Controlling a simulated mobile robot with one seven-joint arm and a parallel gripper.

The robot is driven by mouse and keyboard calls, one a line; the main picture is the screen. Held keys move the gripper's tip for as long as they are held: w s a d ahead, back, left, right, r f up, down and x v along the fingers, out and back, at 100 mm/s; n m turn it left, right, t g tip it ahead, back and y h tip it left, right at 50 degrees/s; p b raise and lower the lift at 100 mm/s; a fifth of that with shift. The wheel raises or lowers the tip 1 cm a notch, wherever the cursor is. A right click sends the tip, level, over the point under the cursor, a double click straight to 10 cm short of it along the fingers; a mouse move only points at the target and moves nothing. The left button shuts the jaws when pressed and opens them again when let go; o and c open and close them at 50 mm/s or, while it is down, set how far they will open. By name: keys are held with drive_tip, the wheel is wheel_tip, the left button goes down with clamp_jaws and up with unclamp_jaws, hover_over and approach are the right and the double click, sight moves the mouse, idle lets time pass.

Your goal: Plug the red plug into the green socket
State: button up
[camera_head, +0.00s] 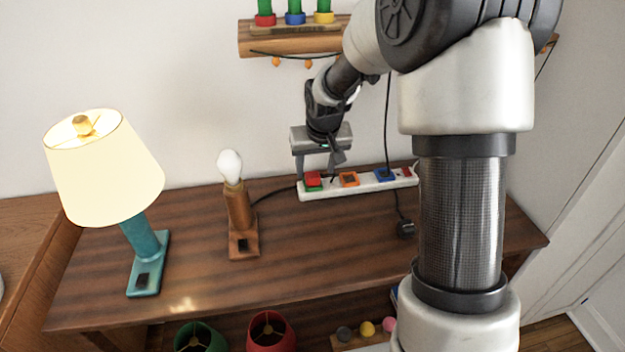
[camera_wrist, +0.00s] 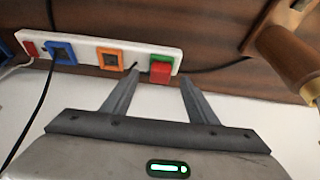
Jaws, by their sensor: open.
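The red plug (camera_head: 313,178) sits at the green socket (camera_head: 313,188) on the left end of the white power strip (camera_head: 335,189). In the wrist view the red plug (camera_wrist: 160,73) covers part of the green socket (camera_wrist: 162,59); I cannot tell how deep it is seated. My gripper (camera_head: 317,172) is above the strip's left end. In the wrist view my gripper (camera_wrist: 159,78) is open, with one finger on each side of the red plug and gaps between them.
The strip also has an orange socket (camera_head: 349,179) and a blue socket (camera_head: 385,174). A wooden lamp base with bare bulb (camera_head: 240,215) and a lit teal lamp (camera_head: 145,240) stand left. A black plug (camera_head: 406,229) lies right. A wooden shelf (camera_head: 290,42) hangs above.

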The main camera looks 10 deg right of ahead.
sight(313, 175)
drive_tip(key=x, duration=0.2)
drive_tip(key=b+x, duration=0.1)
drive_tip(key=x, duration=0.2)
drive_tip(key=shift+w+a, duration=0.1)
drive_tip(key=shift+w, duration=0.3)
drive_tip(key=c, duration=1.2)
drive_tip(key=shift+o, duration=0.2)
drive_tip(key=shift+r, duration=0.1)
drive_tip(key=shift+r, duration=0.45)
wheel_tip(313, 175, up, 3)
drive_tip(key=shift+s+p, duration=0.1)
drive_tip(key=shift+p, duration=0.35)
drive_tip(key=s+p, duration=0.1)
drive_tip(key=s, duration=1.6)
drive_tip(key=shift+s+f, duration=0.25)
drive_tip(key=shift+s, duration=0.15)
